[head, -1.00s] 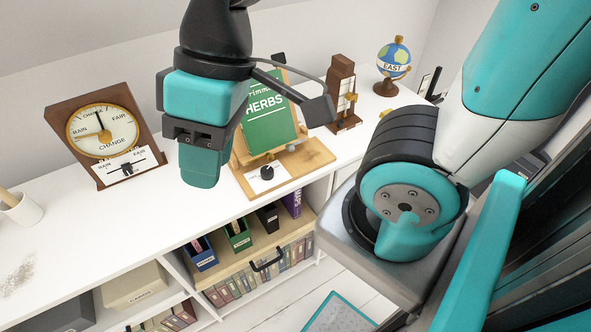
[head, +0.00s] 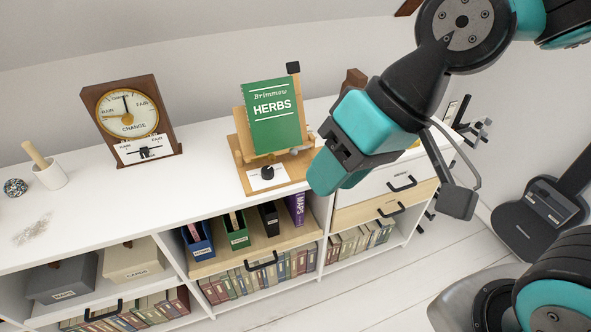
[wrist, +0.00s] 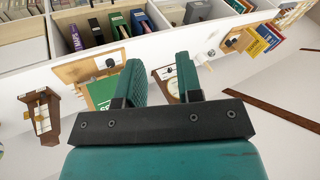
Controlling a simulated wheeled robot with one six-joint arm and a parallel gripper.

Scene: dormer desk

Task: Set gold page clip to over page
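I cannot make out a gold page clip for certain. The green HERBS book (head: 273,118) leans on a wooden stand (head: 243,180) on the white desk top. The stand has a post with a black block (head: 293,68) above the book's right corner, and a card with a black knob (head: 267,173) at its front. My gripper (head: 338,180) is in the air to the right of the book, apart from it, and hides part of the desk. In the wrist view my gripper (wrist: 158,62) is open and empty; the book (wrist: 103,92) shows left of its fingers, partly hidden.
A brown dial instrument (head: 126,116) stands to the left, with a white cup (head: 50,175) beyond it. Below are open shelves with labelled holders (head: 198,240) and a pulled-out board. In the wrist view a brown stand (wrist: 47,127) with a gold slider shows at left.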

